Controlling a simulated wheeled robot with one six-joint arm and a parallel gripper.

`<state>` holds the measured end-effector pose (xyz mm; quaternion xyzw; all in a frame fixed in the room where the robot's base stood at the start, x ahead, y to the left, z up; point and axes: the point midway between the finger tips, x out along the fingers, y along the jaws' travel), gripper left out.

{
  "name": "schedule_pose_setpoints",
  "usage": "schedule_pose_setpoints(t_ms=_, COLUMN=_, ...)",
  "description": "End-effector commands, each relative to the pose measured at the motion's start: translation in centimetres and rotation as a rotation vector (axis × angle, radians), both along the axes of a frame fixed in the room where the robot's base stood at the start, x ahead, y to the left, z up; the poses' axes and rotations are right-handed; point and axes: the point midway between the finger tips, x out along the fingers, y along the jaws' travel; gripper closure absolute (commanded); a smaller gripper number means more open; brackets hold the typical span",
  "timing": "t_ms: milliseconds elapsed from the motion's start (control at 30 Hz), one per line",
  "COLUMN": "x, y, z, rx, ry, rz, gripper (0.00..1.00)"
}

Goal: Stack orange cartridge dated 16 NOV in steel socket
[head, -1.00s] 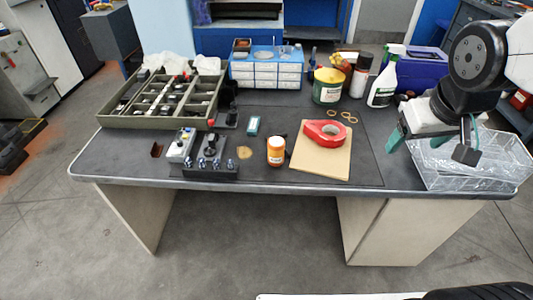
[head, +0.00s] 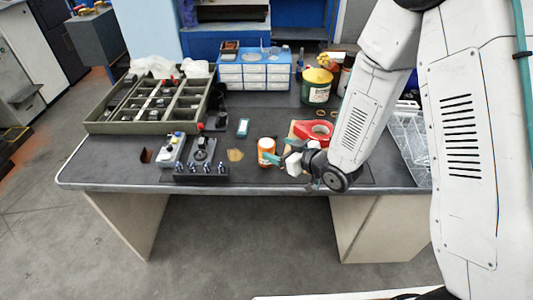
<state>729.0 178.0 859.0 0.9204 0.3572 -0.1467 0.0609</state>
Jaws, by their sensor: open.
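An orange cylinder with a pale label (head: 266,146) stands upright near the front middle of the bench in the head view. It is the only clearly orange upright piece I see, and no date can be read on it. My gripper (head: 281,157) is open, low over the bench just right of the cylinder. One teal finger is close to the cylinder's lower right side; I cannot tell whether it touches. A dark block with small metal parts along its front (head: 201,172) sits to the left. I cannot make out which part is a steel socket.
A divided tray (head: 110,128), white drawer unit (head: 254,74) and yellow-lidded tub (head: 317,93) stand behind. A clear tray (head: 410,150) is at right. A small teal-and-white block (head: 243,127) lies left of the cylinder.

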Motion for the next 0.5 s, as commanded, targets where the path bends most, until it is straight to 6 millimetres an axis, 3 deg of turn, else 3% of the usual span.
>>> schedule_pose_setpoints(t_ms=500, x=3.8, y=4.2, z=-2.0, rx=0.019, ry=-0.009, rz=0.011, gripper=0.27)
